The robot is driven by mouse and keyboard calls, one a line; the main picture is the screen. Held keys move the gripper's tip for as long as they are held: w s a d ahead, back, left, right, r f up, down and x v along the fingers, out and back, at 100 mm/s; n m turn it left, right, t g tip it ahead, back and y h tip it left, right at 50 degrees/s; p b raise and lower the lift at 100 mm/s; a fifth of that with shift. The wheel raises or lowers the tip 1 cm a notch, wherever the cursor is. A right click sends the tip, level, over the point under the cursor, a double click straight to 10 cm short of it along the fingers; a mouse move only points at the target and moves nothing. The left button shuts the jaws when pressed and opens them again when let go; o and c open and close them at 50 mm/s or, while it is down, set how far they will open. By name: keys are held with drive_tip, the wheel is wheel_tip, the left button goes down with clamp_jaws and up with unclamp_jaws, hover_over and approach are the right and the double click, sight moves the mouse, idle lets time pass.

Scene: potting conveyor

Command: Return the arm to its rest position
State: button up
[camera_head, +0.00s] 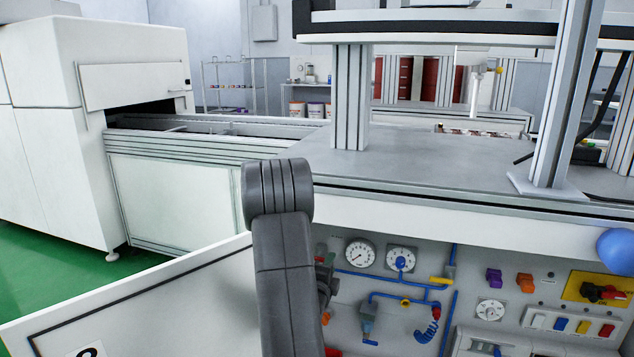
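My dark grey arm (283,260) rises from the bottom edge near the middle of the view. Its rounded joint (277,190) is the highest part that shows, in front of the near edge of the workbench. The arm covers part of the bench front and the panel behind it. I cannot make out my gripper or its fingers. A small dark shape just right of the arm is partly hidden, and I cannot tell what it is.
The grey bench top (430,172) carries metal posts (350,100). Below it is a panel with gauges (360,253), blue tubing and switches (571,325). A conveyor (215,138) runs into a white machine (60,130) at left. A blue ball-like thing (617,250) is at right. Green floor (35,275) shows at left.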

drive_tip(key=shift+w+d, duration=0.1)
drive_tip(key=shift+w, duration=0.35)
drive_tip(key=shift+s, duration=0.1)
drive_tip(key=p+v, duration=0.2)
drive_tip(key=v, duration=1.1)
drive_tip(key=w+d+n+b, duration=0.1)
drive_tip(key=w+d, duration=0.1)
drive_tip(key=w, duration=0.4)
drive_tip(key=w+d+r+n+b, duration=0.1)
drive_tip(key=w+n, duration=0.1)
drive_tip(key=w, duration=0.4)
drive_tip(key=shift+w+d+r+n, duration=0.3)
drive_tip(key=shift+d, duration=0.1)
